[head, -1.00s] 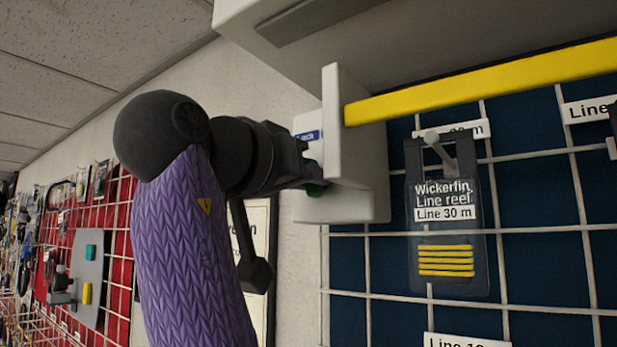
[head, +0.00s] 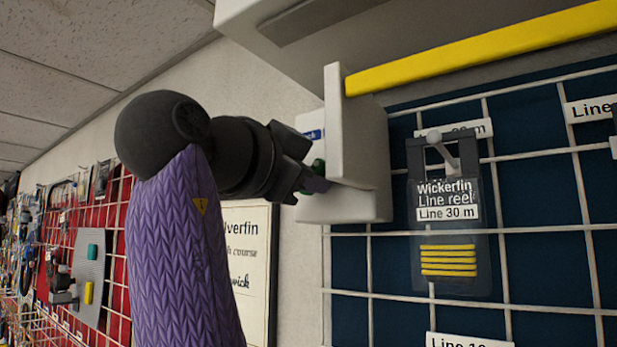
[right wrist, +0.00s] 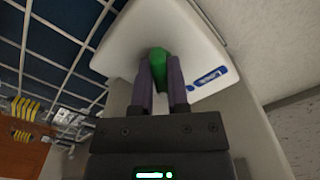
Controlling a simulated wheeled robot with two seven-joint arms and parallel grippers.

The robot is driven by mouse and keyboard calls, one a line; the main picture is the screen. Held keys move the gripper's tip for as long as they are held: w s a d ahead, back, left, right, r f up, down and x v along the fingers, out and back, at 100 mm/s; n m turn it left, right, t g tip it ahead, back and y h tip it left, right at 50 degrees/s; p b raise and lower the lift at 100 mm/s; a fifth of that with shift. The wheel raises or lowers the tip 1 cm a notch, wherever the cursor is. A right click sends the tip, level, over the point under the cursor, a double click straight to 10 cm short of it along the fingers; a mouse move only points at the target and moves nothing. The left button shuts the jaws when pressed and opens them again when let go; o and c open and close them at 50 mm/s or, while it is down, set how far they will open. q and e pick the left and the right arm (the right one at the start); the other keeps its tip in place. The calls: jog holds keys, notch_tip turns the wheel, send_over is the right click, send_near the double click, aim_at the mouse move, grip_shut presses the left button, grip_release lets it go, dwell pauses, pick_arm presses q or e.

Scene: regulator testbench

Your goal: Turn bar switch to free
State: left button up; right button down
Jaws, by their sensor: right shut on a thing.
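The green bar switch (right wrist: 159,66) sits on a white housing (right wrist: 187,25) in the right wrist view. My right gripper (right wrist: 159,84) is shut on it, with a purple finger on each side of the bar. In the head view, only a small bit of green (head: 318,166) shows by the fingertips, at the left face of the white housing (head: 350,205). A blue label (right wrist: 208,77) sits beside the switch; its word seems to be "Lock". Most of the bar is hidden by the fingers in the head view. My left gripper is not in view.
A yellow bar (head: 480,48) runs right from the housing. A wire grid on a dark blue panel holds a "Wickerfin Line reel" pack (head: 447,215) close to the right of the housing. A framed sign (head: 248,265) hangs on the wall behind my arm.

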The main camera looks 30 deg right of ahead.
jog(key=shift+r+m, duration=0.15)
jog(key=shift+m, duration=0.45)
jog(key=c, duration=0.6)
grip_release()
jog(key=shift+a, duration=0.1)
jog(key=b+v, duration=0.1)
jog(key=v, duration=0.9)
